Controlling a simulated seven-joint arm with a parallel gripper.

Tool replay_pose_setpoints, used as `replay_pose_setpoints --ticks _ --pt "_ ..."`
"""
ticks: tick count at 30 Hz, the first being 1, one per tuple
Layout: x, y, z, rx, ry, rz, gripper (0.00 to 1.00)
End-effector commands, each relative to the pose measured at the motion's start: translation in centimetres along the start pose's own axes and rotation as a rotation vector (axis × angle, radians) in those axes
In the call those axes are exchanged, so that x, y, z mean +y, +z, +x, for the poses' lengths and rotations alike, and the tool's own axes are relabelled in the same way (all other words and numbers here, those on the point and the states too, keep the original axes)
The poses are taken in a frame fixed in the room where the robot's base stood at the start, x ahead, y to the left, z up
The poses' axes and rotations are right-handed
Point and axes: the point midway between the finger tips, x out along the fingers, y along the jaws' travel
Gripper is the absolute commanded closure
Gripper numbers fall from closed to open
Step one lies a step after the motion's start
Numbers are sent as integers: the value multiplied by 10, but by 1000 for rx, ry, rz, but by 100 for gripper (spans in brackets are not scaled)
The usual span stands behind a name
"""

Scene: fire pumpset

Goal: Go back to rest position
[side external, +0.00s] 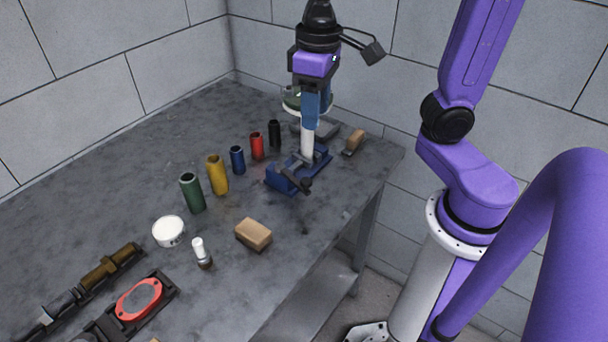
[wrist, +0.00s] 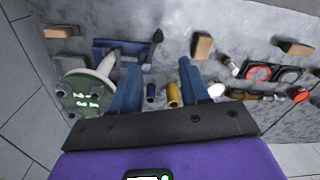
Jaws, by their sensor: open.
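My gripper (side external: 311,122) is raised above the far part of the workbench, pointing down, with its blue fingers apart. In the wrist view, the gap between the fingertips (wrist: 159,68) is empty. A white post with a dark green round head (wrist: 75,94) stands upright at the blue vise (wrist: 137,51), left of the fingers in that view. In the side view, my fingers partly hide the white post (side external: 307,143) above the blue vise (side external: 287,178). I cannot tell whether a finger touches the head.
The grey workbench (side external: 120,136) holds a row of green (side external: 192,193), yellow (side external: 217,175), blue, red and black cylinders. A tan block (side external: 253,234), white round tin (side external: 168,231), small white-topped bottle (side external: 201,253) and red oval tool (side external: 139,299) lie nearer. Walls stand behind.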

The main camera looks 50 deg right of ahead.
Motion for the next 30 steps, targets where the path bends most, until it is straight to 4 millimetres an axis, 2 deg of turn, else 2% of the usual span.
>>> replay_pose_setpoints --ticks 1,9,15,21,30 --pt "-3 13 7 -2 0 -70 54" --pt "-14 76 40 1 -6 -456 54" --pt "-14 117 61 4 -10 -690 54" --pt "-13 135 69 6 -12 -799 54" --pt "-13 137 70 7 -13 -811 54"
